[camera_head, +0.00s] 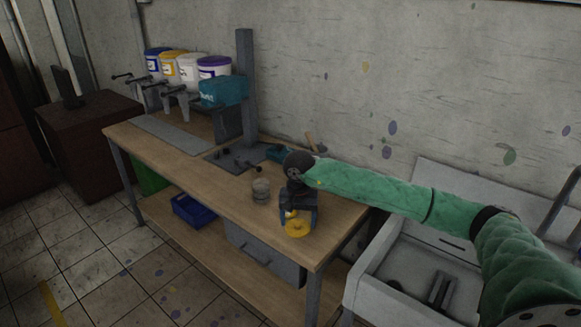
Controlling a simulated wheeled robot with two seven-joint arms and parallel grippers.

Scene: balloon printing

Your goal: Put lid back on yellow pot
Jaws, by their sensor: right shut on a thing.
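My right gripper (298,214) hangs over the front right part of the workbench, pointing down, its two fingers shut on a small yellow round piece that looks like the lid (298,229). Whether the lid touches the bench top is hard to tell. The gripper hides part of it. The yellow pot (170,68) stands in the row of pots at the far left back, above the dispensing taps. Its top is too small to make out clearly. My left gripper is not in view.
The workbench (180,160) carries a small greyish jar (261,190) just left of my right gripper, and a teal machine (224,92) with a tall post. Blue, white (191,70) and purple-topped pots flank the yellow one. A white sink (400,262) stands at right.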

